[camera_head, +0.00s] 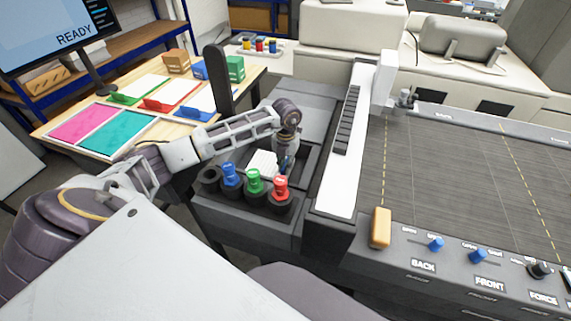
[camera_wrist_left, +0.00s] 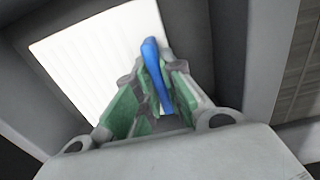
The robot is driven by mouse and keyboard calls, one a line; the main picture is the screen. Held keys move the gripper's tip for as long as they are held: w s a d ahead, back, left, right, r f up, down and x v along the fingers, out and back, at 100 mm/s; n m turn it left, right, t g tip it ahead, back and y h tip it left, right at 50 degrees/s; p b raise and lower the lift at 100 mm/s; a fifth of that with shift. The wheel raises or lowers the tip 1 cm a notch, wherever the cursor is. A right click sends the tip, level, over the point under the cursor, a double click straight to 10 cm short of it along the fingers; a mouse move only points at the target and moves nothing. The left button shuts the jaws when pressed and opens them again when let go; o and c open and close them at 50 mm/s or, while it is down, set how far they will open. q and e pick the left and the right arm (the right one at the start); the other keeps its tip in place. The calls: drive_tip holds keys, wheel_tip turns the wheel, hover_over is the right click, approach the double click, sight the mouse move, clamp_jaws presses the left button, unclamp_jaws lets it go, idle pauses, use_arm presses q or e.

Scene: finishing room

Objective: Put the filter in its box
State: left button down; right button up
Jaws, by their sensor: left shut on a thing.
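The filter (camera_head: 262,163) is a white pleated panel within the dark grey box (camera_head: 306,160), behind the row of bottles. In the left wrist view the filter (camera_wrist_left: 95,60) looks ribbed and lies between dark walls, with a blue tab (camera_wrist_left: 155,75) standing at its near right edge. My left gripper (camera_head: 284,168) reaches down into the box at the filter's right side. Its green-padded fingers (camera_wrist_left: 155,85) are shut on the blue tab. I cannot tell whether the filter rests on the floor of the box. My right gripper is not in view.
Blue, green and red bottles (camera_head: 254,182) stand in black holders just in front of the box. A white rail (camera_head: 345,150) and the grey machine bed (camera_head: 460,170) are to the right. A table (camera_head: 100,130) with coloured trays is at the left.

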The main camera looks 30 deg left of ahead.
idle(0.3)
use_arm(q)
drive_tip(key=c, duration=1.5)
unclamp_jaws()
drive_tip(key=shift+r, duration=0.1)
wheel_tip(320, 180, up, 10)
drive_tip(key=shift+d+r+b, duration=0.1)
drive_tip(key=shift+b, duration=0.8)
drive_tip(key=shift+r, duration=0.8)
